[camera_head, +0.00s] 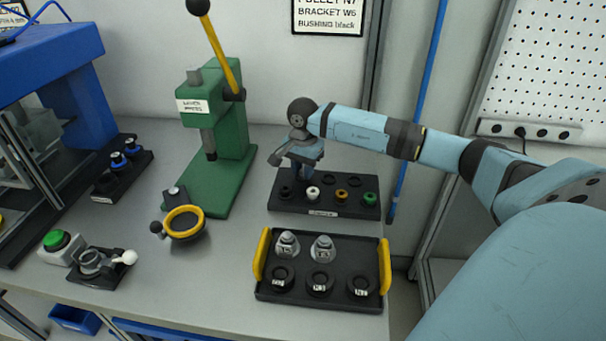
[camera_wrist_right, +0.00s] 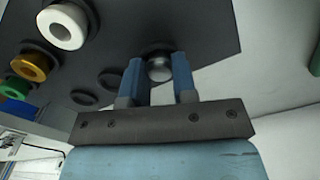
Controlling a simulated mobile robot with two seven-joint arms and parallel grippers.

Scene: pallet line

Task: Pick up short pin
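The short pin is, as far as I can tell, the small silver round-topped piece (camera_wrist_right: 160,69) at the back-row spot of the dark parts rack (camera_head: 325,208). In the head view my right gripper (camera_head: 303,175) points down over the rack's back left and hides that spot. In the right wrist view its two blue fingers (camera_wrist_right: 158,75) stand on either side of the pin, with little or no gap. I cannot tell whether they touch or grip it. The pin appears to be at the rack. My left gripper is not in view.
The rack's front row holds black, white (camera_head: 313,192), orange (camera_head: 341,195) and green (camera_head: 370,198) rings. A black tray with yellow handles (camera_head: 385,266) lies in front. A green lever press (camera_head: 231,135) stands left.

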